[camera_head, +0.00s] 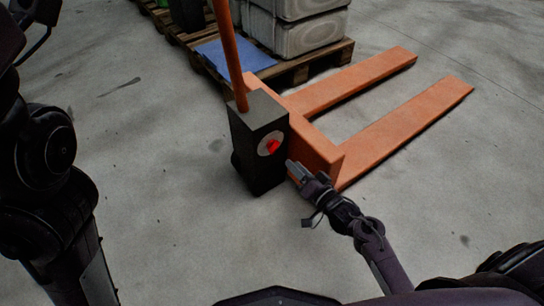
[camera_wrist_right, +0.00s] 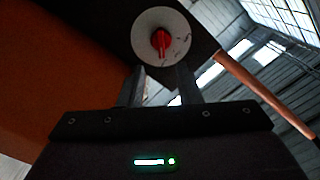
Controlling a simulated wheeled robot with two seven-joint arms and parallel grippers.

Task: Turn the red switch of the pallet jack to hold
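The red switch (camera_head: 272,147) sits on a pale round plate on the front of the pallet jack's dark box (camera_head: 258,170). In the right wrist view the red switch (camera_wrist_right: 161,42) shows near the top middle, its knob roughly upright on the plate (camera_wrist_right: 148,22). My right gripper (camera_head: 291,166) is just right of and below the switch, apart from it. In the wrist view the right gripper (camera_wrist_right: 158,88) has its two fingers spread with nothing between them, and the switch shows beyond the gap. My left arm is at the left edge; its gripper is not visible.
The jack's orange handle (camera_head: 229,50) rises from the box, and its orange forks (camera_head: 400,125) extend to the back right. A wooden pallet (camera_head: 300,68) with grey blocks (camera_head: 300,32) and a blue sheet (camera_head: 232,54) stands behind. The concrete floor in front is clear.

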